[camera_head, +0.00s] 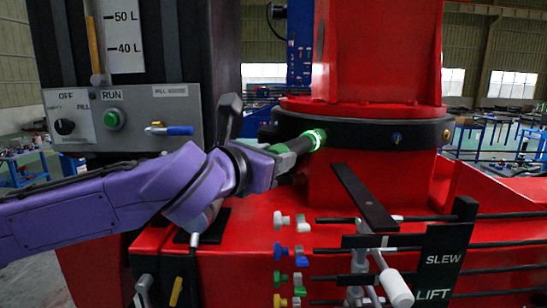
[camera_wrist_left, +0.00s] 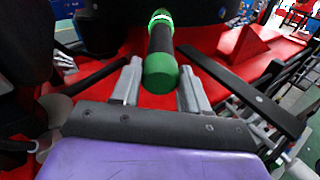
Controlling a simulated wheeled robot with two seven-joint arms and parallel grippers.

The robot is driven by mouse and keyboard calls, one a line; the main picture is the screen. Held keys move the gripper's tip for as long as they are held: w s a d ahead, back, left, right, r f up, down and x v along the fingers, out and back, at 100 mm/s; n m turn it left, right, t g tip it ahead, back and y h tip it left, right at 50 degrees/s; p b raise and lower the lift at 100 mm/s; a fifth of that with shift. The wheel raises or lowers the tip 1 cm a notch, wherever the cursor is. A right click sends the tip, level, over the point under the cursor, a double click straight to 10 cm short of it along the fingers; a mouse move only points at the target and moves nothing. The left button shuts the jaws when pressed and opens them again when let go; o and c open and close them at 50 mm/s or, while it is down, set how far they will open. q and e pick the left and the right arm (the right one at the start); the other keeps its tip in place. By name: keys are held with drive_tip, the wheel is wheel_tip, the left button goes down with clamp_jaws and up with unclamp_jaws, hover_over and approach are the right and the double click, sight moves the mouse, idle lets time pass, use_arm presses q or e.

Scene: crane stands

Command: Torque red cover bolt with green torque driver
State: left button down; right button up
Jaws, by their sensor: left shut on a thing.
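My left gripper (camera_head: 280,155) is shut on the green torque driver (camera_head: 308,141), which has a green end, a dark shaft and a glowing green ring. In the left wrist view, the driver (camera_wrist_left: 161,72) lies between the two fingers and points away from the gripper. In the head view, its glowing front end is at the black ring (camera_head: 360,133) around the base of the red crane column. I cannot tell whether it touches. No red bolt can be made out; the driver may hide it. My right gripper is not in view.
Below are coloured valve knobs (camera_head: 280,252), a dark bar (camera_head: 364,198) and the SLEW and LIFT plate (camera_head: 445,255). A control panel (camera_head: 120,118) stands left, behind my left arm.

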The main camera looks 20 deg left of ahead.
use_arm(q)
drive_tip(key=shift+s+r, duration=0.15)
drive_tip(key=shift+f+b+v, duration=0.15)
drive_tip(key=shift+b+v, duration=0.1)
drive_tip(key=shift+v, duration=1)
drive_tip(key=shift+f+b+v, duration=0.1)
drive_tip(key=shift+b+v, duration=0.1)
drive_tip(key=shift+v, duration=1.05)
